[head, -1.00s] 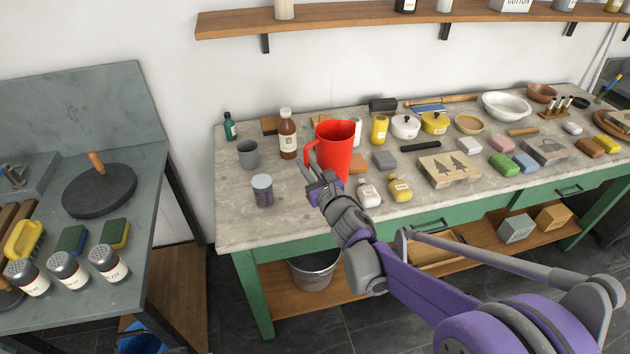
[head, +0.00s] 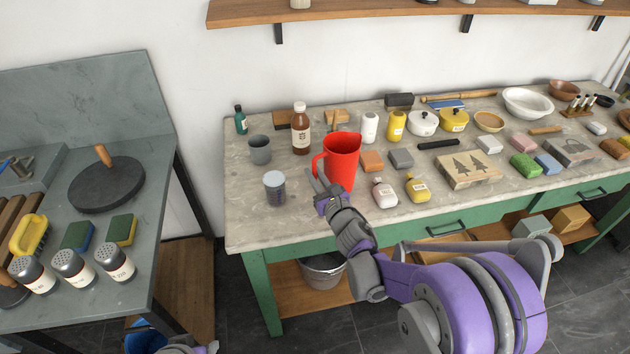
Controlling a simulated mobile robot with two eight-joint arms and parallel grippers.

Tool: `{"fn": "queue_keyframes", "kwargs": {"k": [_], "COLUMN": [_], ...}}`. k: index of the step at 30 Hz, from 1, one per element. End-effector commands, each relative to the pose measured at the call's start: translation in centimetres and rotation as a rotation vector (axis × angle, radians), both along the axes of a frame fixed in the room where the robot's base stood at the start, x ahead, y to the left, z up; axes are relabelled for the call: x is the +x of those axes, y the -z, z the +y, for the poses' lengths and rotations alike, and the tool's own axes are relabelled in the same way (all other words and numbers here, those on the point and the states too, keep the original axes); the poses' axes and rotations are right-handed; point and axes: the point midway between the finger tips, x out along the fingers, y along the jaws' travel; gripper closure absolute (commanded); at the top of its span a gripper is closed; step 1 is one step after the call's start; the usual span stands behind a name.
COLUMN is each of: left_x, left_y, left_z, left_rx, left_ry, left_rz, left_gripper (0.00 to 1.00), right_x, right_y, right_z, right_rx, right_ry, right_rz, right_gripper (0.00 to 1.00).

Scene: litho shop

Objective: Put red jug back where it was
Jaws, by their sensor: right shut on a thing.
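The red jug (head: 342,160) is upright over the left half of the stone-topped bench (head: 245,215), its handle on the left side. My right gripper (head: 322,188) is shut on the jug's handle side, reaching in from the front. The jug's base is partly hidden by the gripper, and I cannot tell whether it touches the bench top. My left gripper is not in view; only a small bit of purple and grey shows at the bottom edge.
Bare bench top lies at the front left.

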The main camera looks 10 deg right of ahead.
Motion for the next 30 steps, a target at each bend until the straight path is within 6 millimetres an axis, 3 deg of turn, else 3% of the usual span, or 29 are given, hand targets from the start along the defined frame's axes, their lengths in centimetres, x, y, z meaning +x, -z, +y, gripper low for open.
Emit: {"fn": "queue_keyframes", "kwargs": {"k": [4,14,15,20,30], "left_x": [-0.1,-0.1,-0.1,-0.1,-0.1], "left_y": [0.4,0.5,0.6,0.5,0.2], "left_z": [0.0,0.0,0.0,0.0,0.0], "left_rx": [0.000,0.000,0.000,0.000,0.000], "left_ry": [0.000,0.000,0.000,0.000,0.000], "left_rz": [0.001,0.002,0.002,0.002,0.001], "left_gripper": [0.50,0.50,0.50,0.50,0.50], "right_x": [0.0,0.0,0.0,0.0,0.0], "right_y": [1.9,2.2,2.3,2.2,1.8], "right_z": [0.0,0.0,0.0,0.0,0.0], "right_rx": [-0.001,-0.001,0.000,0.000,-0.001], "right_ry": [-0.001,-0.001,0.000,0.000,0.000], "right_rz": [0.000,0.000,0.000,0.000,0.000], "right_gripper": [1.00,1.00,0.83,0.54,0.54]}}
